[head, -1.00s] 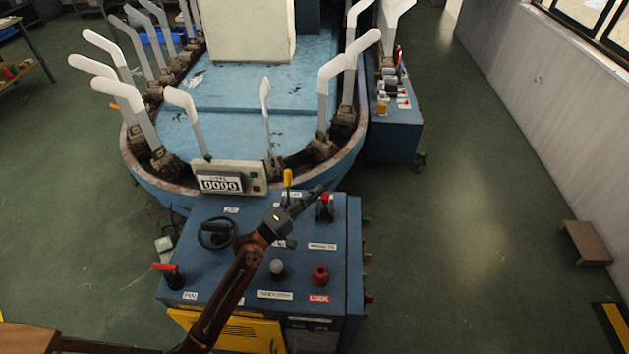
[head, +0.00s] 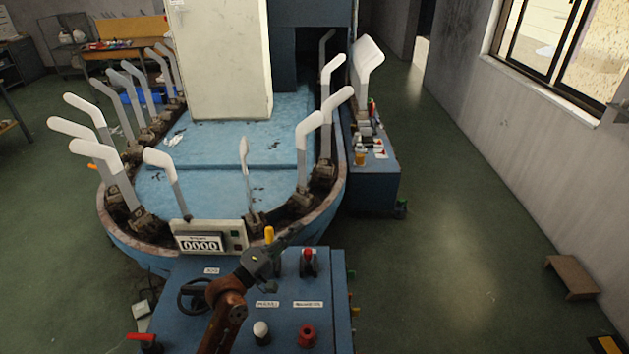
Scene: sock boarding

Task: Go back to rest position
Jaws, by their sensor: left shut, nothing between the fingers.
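My left gripper (head: 277,247) is shut and empty. It hovers over the blue control panel (head: 209,259), its tip close to the yellow-topped lever (head: 269,235) and left of the red-topped lever (head: 308,257). I cannot tell whether it touches anything. The arm comes up from the bottom of the view and partly hides the black handwheel (head: 190,295). A counter box (head: 208,239) reading 0000 stands at the panel's far edge. My right gripper is out of view.
Behind the panel is the blue oval machine (head: 140,251) with several upright white sock forms (head: 160,158) around its rim. A blue side cabinet (head: 376,190) stands at its right. A brown step (head: 571,277) lies by the right wall. The green floor between is clear.

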